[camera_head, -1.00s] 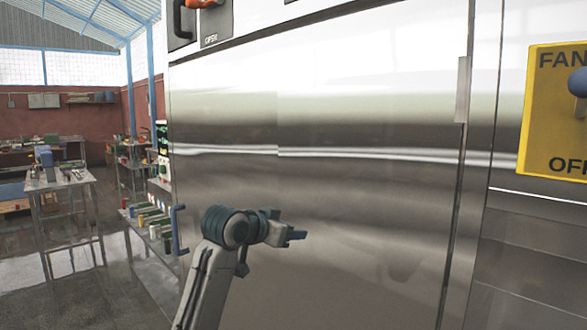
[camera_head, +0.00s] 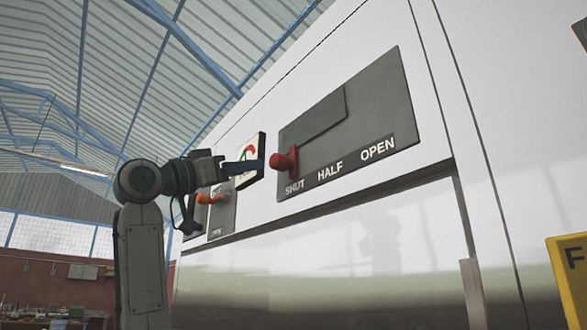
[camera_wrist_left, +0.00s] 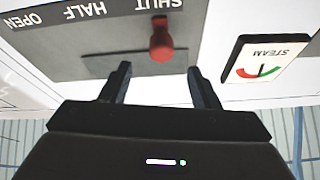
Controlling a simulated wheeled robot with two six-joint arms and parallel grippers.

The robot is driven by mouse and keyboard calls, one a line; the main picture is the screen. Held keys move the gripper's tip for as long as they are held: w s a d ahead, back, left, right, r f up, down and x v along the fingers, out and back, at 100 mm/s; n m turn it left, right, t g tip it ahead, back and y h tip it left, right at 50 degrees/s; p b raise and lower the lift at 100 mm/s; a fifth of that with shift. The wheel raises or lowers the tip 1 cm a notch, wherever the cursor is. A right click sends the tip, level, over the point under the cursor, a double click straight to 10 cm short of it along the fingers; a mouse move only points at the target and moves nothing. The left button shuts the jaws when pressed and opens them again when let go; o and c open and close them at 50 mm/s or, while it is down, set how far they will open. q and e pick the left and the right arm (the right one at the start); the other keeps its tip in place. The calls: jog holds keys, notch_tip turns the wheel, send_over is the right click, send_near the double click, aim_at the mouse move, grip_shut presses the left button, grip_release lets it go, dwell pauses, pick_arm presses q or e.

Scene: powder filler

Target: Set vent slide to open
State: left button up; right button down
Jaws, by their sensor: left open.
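The vent slide is a grey plate (camera_head: 370,100) on the white machine front, marked SHUT, HALF and OPEN along its lower edge. Its red knob (camera_head: 284,162) stands at the SHUT mark, at the left end. My left gripper (camera_head: 258,160) is raised just left of the knob in the head view, open and empty. In the left wrist view, where the labels appear upside down, the red knob (camera_wrist_left: 161,42) lies beyond the gap between the two open fingertips (camera_wrist_left: 158,72), apart from them. My right gripper is not in view.
A STEAM gauge (camera_head: 250,160) with a red and green arc is beside the slide, partly behind my left gripper. An orange handle (camera_head: 208,198) on a grey plate is below left. A yellow panel (camera_head: 570,275) is at the right edge.

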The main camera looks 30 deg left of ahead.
aim_at(272, 164)
pick_arm(q)
jog(key=p+x, duration=0.5)
jog(key=x, duration=0.4)
jog(key=shift+w+d+r+p, duration=0.2)
jog(key=shift+w+r+p, duration=0.1)
jog(key=shift+w+p, duration=0.3)
jog(key=shift+w, duration=0.1)
